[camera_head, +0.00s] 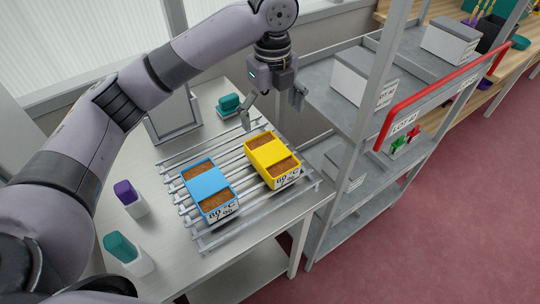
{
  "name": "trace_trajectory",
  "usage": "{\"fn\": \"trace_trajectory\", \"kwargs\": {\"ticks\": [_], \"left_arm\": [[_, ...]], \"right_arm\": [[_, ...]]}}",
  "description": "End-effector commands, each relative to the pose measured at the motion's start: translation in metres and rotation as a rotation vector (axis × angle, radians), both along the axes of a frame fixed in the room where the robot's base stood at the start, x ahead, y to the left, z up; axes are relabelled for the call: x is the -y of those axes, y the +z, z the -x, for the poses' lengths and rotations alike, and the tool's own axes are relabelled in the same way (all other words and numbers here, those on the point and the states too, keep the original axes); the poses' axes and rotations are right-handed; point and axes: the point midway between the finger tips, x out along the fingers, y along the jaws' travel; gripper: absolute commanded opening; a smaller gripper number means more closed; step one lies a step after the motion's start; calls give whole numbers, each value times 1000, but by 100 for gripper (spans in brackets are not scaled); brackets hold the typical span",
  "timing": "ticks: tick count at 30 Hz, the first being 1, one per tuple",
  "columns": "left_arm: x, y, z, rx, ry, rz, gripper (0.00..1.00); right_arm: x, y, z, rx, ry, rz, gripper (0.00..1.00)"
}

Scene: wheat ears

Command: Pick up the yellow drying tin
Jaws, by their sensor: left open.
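The yellow drying tin (268,150) sits on a metal rack (222,228) on the table. It holds brown grain at both ends, has a yellow band across its middle, and carries a label on its front. My left gripper (271,108) is above and just behind the tin, pointing down. Its fingers are spread apart with nothing between them, and it does not appear to touch the tin. My right gripper is out of view.
A blue tin (207,184) with similar contents sits left of the yellow one on the rack. Purple-capped (130,198) and teal-capped (128,252) containers stand at the table's left. A teal item (229,104) is behind the rack. A grey shelf (345,128) with a red rail (440,100) stands close on the right.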

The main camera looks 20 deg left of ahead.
Motion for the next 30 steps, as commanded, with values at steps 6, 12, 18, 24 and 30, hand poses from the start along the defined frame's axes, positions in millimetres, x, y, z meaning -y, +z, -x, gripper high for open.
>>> {"fn": "trace_trajectory", "kwargs": {"ticks": [6, 12, 18, 24, 30], "left_arm": [[-1, -47, 1, -2, 3, -2, 94], [-1, -76, 1, 0, 3, -1, 94], [0, -89, 2, 0, 3, -2, 94], [3, -118, 9, -2, 3, -1, 94], [3, -135, 8, 3, 3, -2, 94]], "right_arm": [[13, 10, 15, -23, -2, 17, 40], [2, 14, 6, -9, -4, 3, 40], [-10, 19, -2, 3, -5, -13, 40], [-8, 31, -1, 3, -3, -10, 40], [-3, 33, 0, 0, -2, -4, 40]]}}
